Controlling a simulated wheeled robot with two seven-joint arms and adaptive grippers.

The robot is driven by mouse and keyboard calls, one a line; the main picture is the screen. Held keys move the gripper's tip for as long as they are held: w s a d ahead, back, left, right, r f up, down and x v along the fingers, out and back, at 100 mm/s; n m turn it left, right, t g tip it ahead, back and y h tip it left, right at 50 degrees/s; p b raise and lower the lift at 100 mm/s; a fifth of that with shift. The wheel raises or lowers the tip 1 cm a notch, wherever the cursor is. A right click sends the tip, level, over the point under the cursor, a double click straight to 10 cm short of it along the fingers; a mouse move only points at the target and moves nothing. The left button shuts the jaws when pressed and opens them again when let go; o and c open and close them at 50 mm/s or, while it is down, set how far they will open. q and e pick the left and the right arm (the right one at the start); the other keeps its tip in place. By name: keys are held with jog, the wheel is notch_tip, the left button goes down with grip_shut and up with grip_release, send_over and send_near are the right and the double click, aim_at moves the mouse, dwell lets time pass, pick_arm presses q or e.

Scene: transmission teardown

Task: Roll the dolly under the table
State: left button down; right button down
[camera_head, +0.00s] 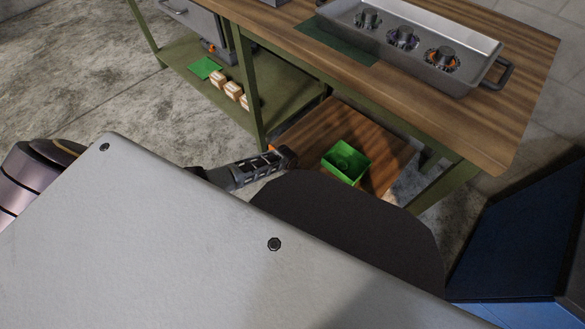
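The dolly (312,127) is a low brown wooden platform with orange at its near left corner. Most of it shows under the table (480,117), between the green legs, and the tabletop hides its far part. A green open box (346,161) sits on the dolly. My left gripper (284,160) is at the dolly's near left corner, close to or touching the orange part. Its fingers are partly hidden, so I cannot tell whether they are open or shut. My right gripper is not in view.
A grey metal tray (412,58) with several gears stands on the tabletop. A green lower shelf (187,58) at left holds small boxes (232,91) and a green item (204,68). A blue object (525,235) stands at right. Bare concrete floor lies at left.

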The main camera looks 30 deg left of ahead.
pick_arm(q)
jog(key=shift+a, duration=0.1)
jog(key=c, duration=1.5)
grip_release()
jog(key=shift+r, duration=0.1)
jog(key=shift+s+a+r, duration=0.1)
jog(key=shift+s+r, duration=0.25)
jog(key=shift+r, duration=1.55)
jog(key=shift+s+a+r, duration=0.1)
jog(key=shift+s+r, duration=0.3)
jog(key=shift+r, duration=1.55)
jog(key=shift+s+a+r, duration=0.1)
jog(key=shift+s+r, duration=0.25)
jog(key=shift+r, duration=1.55)
